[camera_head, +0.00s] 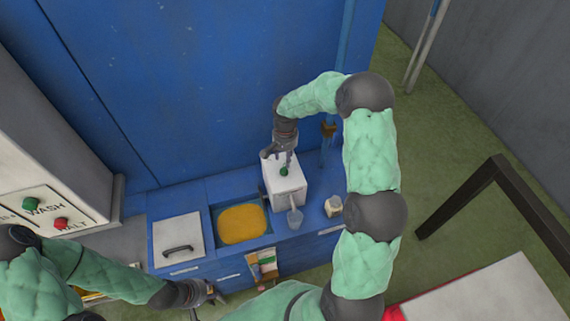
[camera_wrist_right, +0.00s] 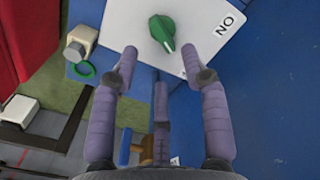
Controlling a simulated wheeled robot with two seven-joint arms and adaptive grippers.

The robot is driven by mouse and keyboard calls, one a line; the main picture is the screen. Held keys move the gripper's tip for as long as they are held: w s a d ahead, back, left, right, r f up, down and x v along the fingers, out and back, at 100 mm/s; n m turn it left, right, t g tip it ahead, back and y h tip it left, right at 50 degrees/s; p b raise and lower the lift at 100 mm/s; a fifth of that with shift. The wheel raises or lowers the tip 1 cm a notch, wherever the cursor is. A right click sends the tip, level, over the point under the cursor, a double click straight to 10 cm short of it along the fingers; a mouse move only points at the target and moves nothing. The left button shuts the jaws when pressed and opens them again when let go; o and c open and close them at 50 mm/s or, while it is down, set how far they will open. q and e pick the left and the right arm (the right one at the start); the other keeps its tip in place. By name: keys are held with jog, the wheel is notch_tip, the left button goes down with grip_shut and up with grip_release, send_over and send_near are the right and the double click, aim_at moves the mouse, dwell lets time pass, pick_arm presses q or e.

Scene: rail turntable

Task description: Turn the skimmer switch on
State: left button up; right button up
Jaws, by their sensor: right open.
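The skimmer switch is a green knob (camera_wrist_right: 162,33) on the white top of a box (camera_head: 287,193) at the back of the blue bench. In the right wrist view, an "ON" label (camera_wrist_right: 225,25) lies upside down to the right of the knob. The knob's pointed end faces down and slightly right in that view, not at the label. My right gripper (camera_wrist_right: 160,58) is open and empty, with its fingers spread just short of the knob, which also shows in the head view (camera_head: 284,171). My left gripper (camera_head: 213,292) hangs low by the bench front; its opening is unclear.
Left of the box are a basin of orange liquid (camera_head: 242,223) and a white lid with a handle (camera_head: 178,235). A clear cup (camera_head: 295,218) and a small cream item (camera_head: 333,206) stand near the box. A wash panel (camera_head: 45,209) with green and red buttons is at left.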

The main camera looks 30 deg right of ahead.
aim_at(284, 170)
jog(key=shift+f, duration=3.15)
grip_shut()
